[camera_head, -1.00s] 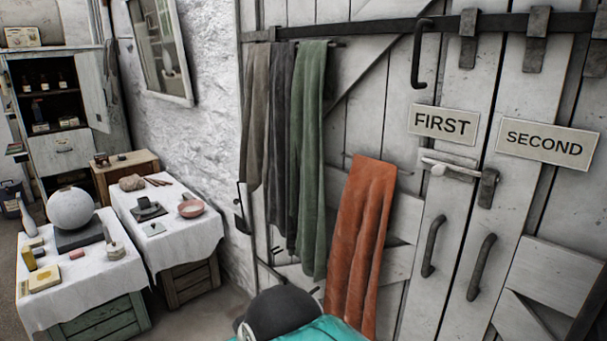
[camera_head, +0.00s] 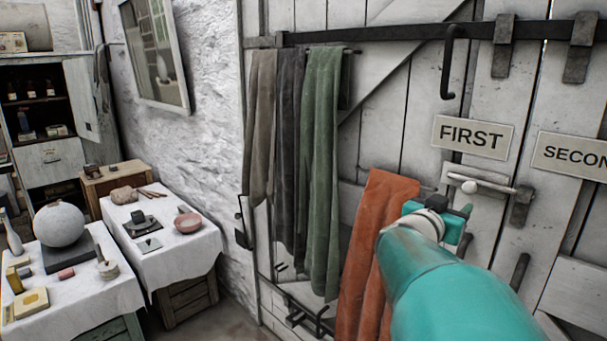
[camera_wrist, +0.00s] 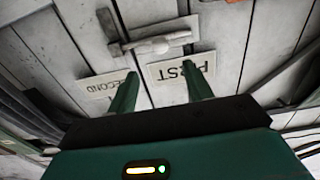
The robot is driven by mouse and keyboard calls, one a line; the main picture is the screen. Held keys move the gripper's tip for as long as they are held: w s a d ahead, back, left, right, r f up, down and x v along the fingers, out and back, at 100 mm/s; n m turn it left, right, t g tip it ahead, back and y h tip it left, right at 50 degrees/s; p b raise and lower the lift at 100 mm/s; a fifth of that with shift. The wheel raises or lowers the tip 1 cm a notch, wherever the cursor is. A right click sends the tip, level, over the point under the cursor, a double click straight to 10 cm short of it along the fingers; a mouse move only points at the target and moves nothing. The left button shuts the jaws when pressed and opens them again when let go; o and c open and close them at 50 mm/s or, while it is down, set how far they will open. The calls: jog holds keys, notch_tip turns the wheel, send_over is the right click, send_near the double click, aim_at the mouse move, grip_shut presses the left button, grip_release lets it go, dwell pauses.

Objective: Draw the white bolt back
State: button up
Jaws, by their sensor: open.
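The white bolt (camera_head: 492,187) lies across the gap between the two door leaves, below the FIRST sign (camera_head: 471,136). Its pale round knob (camera_head: 469,187) is near its left end, and its right end meets a dark keeper (camera_head: 521,207). In the wrist view, the bolt (camera_wrist: 142,44) appears turned over, with the keeper (camera_wrist: 109,24) at upper left. My gripper (camera_wrist: 161,71) is open and empty, its two green fingers apart and pointing toward the bolt. In the head view, my gripper (camera_head: 463,219) is just below and left of the knob; my arm hides part of the doors.
An orange cloth (camera_head: 372,240) hangs close left of my gripper. Green (camera_head: 322,150) and grey cloths hang farther left. Dark door handles (camera_head: 520,270) are below the bolt, and a dark hook (camera_head: 448,65) is above. Tables with a plaster sphere (camera_head: 59,224) stand at left.

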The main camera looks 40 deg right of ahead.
aim_at(468, 190)
jog(key=d, duration=0.4)
jog(key=w+d, duration=0.1)
jog(key=d, duration=0.3)
jog(key=w+d, duration=0.1)
jog(key=d, duration=0.4)
